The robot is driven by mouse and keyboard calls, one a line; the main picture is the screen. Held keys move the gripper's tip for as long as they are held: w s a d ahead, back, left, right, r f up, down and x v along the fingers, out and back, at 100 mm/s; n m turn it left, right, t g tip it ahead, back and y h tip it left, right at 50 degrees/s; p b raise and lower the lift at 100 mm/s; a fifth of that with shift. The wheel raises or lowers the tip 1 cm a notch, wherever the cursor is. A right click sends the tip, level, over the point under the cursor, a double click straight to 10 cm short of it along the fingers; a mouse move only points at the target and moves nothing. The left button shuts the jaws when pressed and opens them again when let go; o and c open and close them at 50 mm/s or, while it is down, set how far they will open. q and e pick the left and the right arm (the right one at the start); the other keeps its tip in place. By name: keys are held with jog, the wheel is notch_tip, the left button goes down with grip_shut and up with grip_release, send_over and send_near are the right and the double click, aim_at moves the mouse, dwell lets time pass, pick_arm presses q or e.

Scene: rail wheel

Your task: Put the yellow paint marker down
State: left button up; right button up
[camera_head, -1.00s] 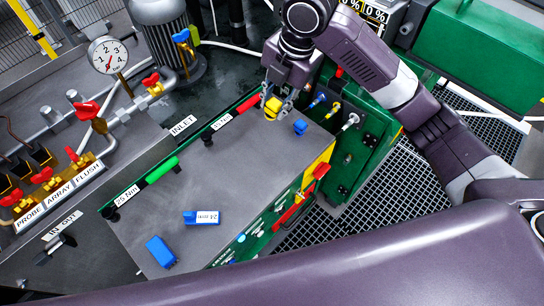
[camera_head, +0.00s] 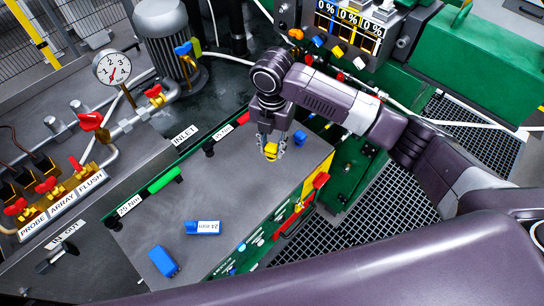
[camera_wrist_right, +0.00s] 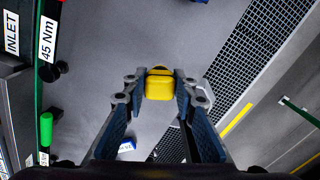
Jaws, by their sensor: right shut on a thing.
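The yellow paint marker (camera_head: 271,150) is between the fingers of my right gripper (camera_head: 271,148), over the far right part of the grey bench top (camera_head: 190,200). I cannot tell whether the marker touches the bench top. My left gripper does not show in these views.
A blue block (camera_head: 299,137) stands close to the right of the gripper. A blue piece labelled 24 mm (camera_head: 203,227) and another blue block (camera_head: 163,261) lie nearer the front. The middle of the top is clear.

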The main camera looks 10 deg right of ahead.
aim_at(272, 145)
notch_tip(272, 145, down, 7)
jog(key=shift+r+p, duration=0.15)
jog(key=shift+p, duration=0.2)
jog(key=o, duration=1)
notch_tip(272, 145, up, 12)
jog(key=shift+r+b, duration=0.1)
jog(key=shift+b, duration=0.75)
